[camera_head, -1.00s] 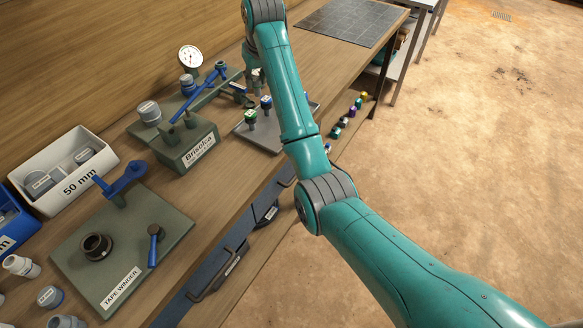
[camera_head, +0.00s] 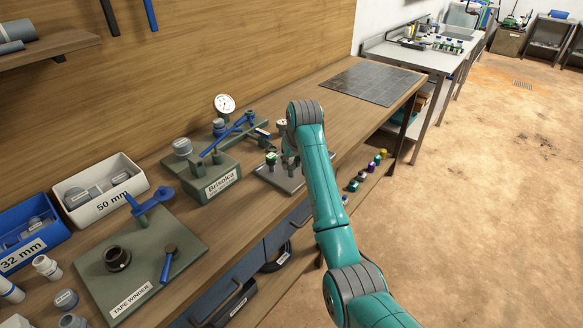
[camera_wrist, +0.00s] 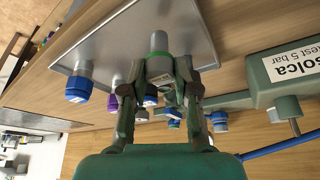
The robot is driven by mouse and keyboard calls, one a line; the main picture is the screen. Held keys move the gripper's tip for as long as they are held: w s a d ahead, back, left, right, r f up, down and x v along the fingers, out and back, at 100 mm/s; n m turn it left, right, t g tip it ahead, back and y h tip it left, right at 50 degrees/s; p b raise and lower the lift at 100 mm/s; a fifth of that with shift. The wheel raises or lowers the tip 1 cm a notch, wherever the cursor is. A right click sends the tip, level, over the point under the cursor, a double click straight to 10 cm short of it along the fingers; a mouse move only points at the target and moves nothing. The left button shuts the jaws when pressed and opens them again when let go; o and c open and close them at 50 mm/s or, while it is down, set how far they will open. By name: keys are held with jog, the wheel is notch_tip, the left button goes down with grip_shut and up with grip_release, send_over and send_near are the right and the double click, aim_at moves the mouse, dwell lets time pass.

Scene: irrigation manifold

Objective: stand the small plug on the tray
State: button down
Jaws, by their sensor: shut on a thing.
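My gripper (camera_wrist: 160,80) is shut on a small grey plug (camera_wrist: 159,42) with a green collar in the wrist view. The plug's grey cylinder points away from the fingers, over the metal tray (camera_wrist: 192,28). I cannot tell whether it touches the tray. In the head view my gripper (camera_head: 291,154) is beside my arm and partly hidden by it, over the tray (camera_head: 290,184). A green-topped plug (camera_head: 271,158) shows just left of the gripper; I cannot tell whether it is the held one. A blue plug (camera_wrist: 78,90) and a purple plug (camera_wrist: 116,82) show near the tray's edge.
The Brisolca test block (camera_head: 212,180) with gauge and blue lever stands left of the tray. The tape winder (camera_head: 140,265) and a white 50 mm bin (camera_head: 104,203) are further left. A dark mat (camera_head: 368,80) lies clear behind.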

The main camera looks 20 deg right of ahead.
jog(key=shift+f, duration=1)
jog(key=shift+f, duration=0.15)
jog(key=c, duration=0.9)
grip_release()
jog(key=v, duration=1.2)
jog(key=shift+s, duration=0.1)
